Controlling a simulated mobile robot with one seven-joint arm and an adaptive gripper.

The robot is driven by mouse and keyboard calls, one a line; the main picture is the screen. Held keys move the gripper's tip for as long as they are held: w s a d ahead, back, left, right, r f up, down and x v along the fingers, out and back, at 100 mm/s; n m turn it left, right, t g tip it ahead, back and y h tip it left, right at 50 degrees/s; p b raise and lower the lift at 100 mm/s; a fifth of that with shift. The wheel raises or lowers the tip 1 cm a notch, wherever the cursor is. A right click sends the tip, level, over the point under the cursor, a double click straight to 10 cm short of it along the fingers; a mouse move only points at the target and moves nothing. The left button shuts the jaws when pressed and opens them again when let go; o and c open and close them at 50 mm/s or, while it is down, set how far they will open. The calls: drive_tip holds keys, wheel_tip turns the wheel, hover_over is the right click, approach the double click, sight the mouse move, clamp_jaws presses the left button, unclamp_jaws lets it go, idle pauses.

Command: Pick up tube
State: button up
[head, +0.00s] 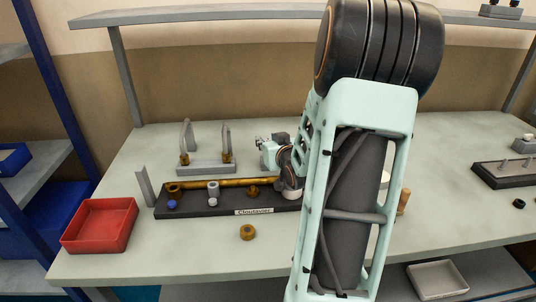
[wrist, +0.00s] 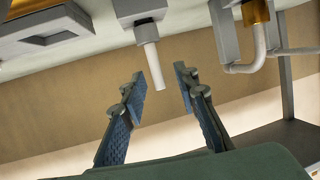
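A brass-coloured tube (head: 225,183) lies along the dark tray (head: 228,207) in the head view; its right end is hidden behind my arm. In the wrist view, the fingers of my gripper (wrist: 160,78) are open. A pale, round rod (wrist: 152,62) attached to a grey block (wrist: 146,15) reaches into the space between the fingertips, with a gap on both sides. I cannot tell whether this rod is the tube. In the head view my wrist is above the right part of the tray, and my fingers cannot be made out.
A grey stand with uprights (head: 206,168) is behind the tray. A red bin (head: 100,226) sits at the left, and a loose brass ring (head: 247,232) lies in front. Another dark tray (head: 506,174) is at the right. A bent pale rod (wrist: 258,55) is near my right finger.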

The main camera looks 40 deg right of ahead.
drive_tip(key=shift+c, duration=0.2)
clamp_jaws()
drive_tip(key=shift+r, duration=0.1)
